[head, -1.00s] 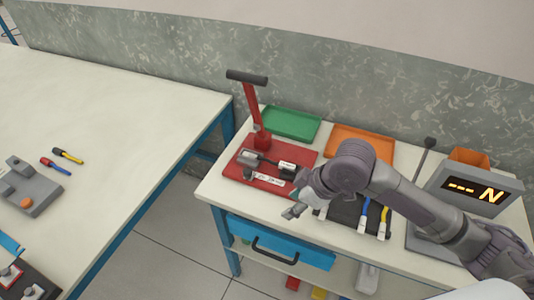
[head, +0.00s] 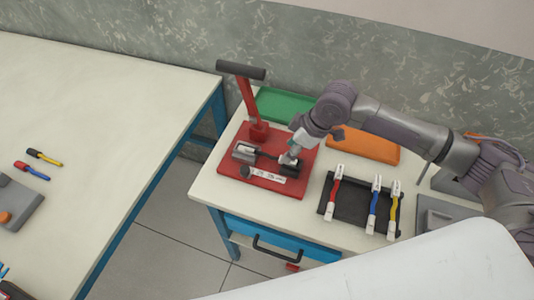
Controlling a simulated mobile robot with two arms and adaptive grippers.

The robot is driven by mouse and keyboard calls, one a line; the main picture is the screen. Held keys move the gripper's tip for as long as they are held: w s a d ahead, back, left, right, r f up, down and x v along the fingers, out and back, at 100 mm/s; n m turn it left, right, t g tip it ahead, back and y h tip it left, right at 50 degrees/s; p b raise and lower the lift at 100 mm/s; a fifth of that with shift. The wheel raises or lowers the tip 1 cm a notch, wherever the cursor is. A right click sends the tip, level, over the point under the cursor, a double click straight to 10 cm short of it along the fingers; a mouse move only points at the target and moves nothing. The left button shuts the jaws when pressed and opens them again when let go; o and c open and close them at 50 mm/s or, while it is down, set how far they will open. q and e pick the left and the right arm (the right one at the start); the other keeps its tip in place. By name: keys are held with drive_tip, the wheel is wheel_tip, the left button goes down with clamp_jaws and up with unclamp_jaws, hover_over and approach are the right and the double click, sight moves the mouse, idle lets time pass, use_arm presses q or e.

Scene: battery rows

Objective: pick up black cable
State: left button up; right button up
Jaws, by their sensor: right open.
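The black cable (head: 268,154) appears to lie across the red press base (head: 262,181), with a grey block at its left end. Its right end is partly hidden by my right gripper. My right gripper (head: 289,158) is open, pointing down over the right end of the black cable. I cannot tell whether its fingers touch the cable. My left gripper is not in view.
The press lever (head: 246,92) stands upright behind the base. A green tray (head: 290,104) and an orange tray (head: 362,145) are at the back. A black rack (head: 353,208) holds red, blue and yellow cables. The left table (head: 95,110) is mostly clear.

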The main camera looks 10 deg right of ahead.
sight(279, 157)
drive_tip(key=shift+w+a+f+p, duration=0.35)
drive_tip(key=shift+a+f, duration=0.15)
drive_tip(key=shift+f, duration=0.1)
drive_tip(key=x, duration=0.2)
drive_tip(key=shift+w+a+f, duration=0.15)
drive_tip(key=shift+w+f, duration=0.05)
drive_tip(key=shift+w+a+f, duration=0.1)
drive_tip(key=shift+f, duration=0.4)
drive_tip(key=c, duration=0.8)
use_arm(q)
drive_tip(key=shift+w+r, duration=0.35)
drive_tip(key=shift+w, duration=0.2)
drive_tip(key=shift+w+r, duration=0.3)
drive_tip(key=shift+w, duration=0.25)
use_arm(e)
clamp_jaws()
